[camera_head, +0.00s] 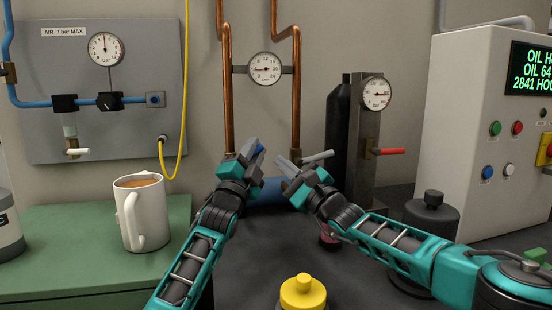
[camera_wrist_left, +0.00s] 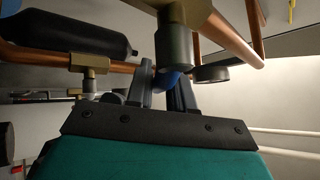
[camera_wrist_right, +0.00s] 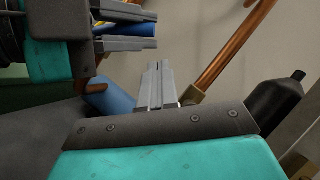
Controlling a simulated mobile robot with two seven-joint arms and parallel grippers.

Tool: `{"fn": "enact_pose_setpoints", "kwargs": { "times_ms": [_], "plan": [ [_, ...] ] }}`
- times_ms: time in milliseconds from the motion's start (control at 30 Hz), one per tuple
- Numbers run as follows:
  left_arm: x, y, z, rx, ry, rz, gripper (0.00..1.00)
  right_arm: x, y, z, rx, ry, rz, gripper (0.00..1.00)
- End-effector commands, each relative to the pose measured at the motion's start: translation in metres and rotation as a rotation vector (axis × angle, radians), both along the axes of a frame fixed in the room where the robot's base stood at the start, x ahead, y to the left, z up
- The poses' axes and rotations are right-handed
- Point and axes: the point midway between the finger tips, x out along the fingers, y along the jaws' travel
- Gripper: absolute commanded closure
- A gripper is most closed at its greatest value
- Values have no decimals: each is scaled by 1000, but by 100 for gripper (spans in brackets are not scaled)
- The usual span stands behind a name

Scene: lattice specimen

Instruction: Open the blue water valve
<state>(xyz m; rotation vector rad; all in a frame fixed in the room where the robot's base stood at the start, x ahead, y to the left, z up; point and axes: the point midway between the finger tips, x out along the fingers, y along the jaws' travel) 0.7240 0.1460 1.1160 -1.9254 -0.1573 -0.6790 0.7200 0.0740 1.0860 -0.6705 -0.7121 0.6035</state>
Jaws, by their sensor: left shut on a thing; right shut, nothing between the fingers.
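The blue valve handle (camera_head: 261,149) is mostly hidden by my left gripper (camera_head: 252,150), beside the left copper pipe (camera_head: 228,110). The left jaws are shut on this handle. Blue shows between the left fingers in the left wrist view (camera_wrist_left: 165,80) and in the right wrist view (camera_wrist_right: 132,28). My right gripper (camera_head: 284,166) is shut and empty, just right of the left one, near the right copper pipe (camera_head: 296,100). Its fingers lie together in the right wrist view (camera_wrist_right: 156,84). The valve body and exact handle angle are hidden.
A grey lever (camera_head: 318,157) sticks out by the right pipe, and a red lever (camera_head: 388,151) farther right. A blue cylinder (camera_head: 265,194) lies behind the grippers. A mug (camera_head: 142,212) stands left on the green cabinet (camera_head: 70,245). A yellow-capped item (camera_head: 303,291) is in front.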

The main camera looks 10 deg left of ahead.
Motion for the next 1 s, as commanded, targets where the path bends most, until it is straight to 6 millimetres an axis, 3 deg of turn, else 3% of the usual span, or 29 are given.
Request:
{"fn": "enact_pose_setpoints", "kwargs": {
  "times_ms": [200, 1000],
  "plan": [
    [0, 1, 2, 0, -3, 1, 100, -3, 18, 18, 1, -1, 1, 100],
    [0, -1, 1, 3, -2, -1, 100, -6, 31, 33, -53, -25, 5, 100]
  ]
}}
